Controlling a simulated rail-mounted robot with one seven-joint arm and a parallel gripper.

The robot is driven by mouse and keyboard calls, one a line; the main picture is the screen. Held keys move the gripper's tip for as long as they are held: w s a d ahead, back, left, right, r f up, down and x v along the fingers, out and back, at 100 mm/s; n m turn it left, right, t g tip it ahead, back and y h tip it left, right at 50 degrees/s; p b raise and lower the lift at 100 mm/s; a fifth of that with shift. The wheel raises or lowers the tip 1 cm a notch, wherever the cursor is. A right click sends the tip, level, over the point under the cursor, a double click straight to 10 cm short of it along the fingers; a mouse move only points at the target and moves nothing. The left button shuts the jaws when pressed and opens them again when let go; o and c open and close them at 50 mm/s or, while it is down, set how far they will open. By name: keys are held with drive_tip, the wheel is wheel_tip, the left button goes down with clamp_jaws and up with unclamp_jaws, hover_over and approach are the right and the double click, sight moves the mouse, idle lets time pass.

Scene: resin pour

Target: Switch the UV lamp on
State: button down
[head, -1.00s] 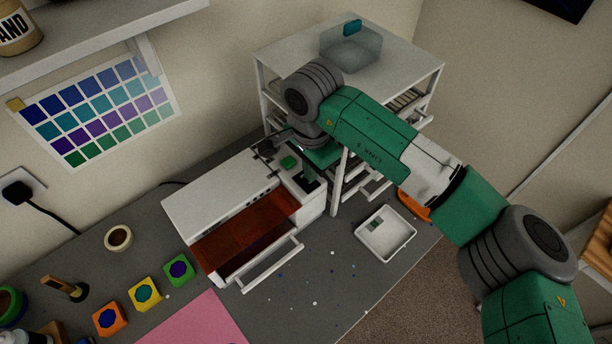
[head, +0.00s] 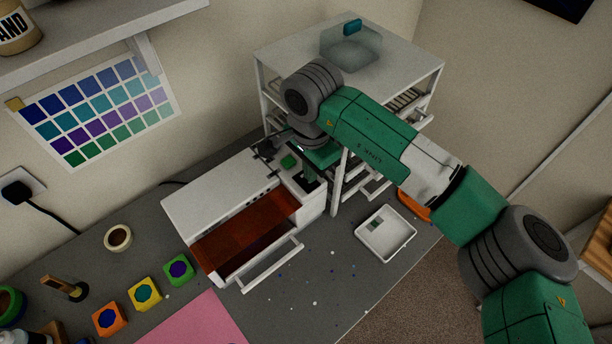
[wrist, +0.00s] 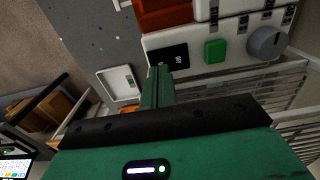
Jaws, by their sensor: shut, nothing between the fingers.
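The UV lamp is a long white box (head: 205,193) with a reddish-brown drawer (head: 245,234) pulled out at its front. Its right end carries a green button (head: 289,161) and a black switch plate (head: 309,186). The wrist view shows the black switch plate (wrist: 168,58), the green button (wrist: 215,50) and a grey knob (wrist: 267,42) in a row. My gripper (wrist: 158,72) is shut and empty. Its fingertips are at the near edge of the switch plate and overlap it in view; I cannot tell whether they touch. In the head view my wrist partly covers this end.
A white shelf rack (head: 340,195) stands close behind and right of the lamp. A small white tray (head: 400,240) lies to the right. Coloured blocks (head: 145,293), a tape roll (head: 117,237) and a pink sheet (head: 205,322) lie left and in front.

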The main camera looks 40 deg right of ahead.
drive_tip(key=shift+f+b, duration=0.5)
drive_tip(key=shift+f, duration=0.3)
idle(0.4)
drive_tip(key=shift+r+p, duration=2.1)
drive_tip(key=shift+r, duration=1.45)
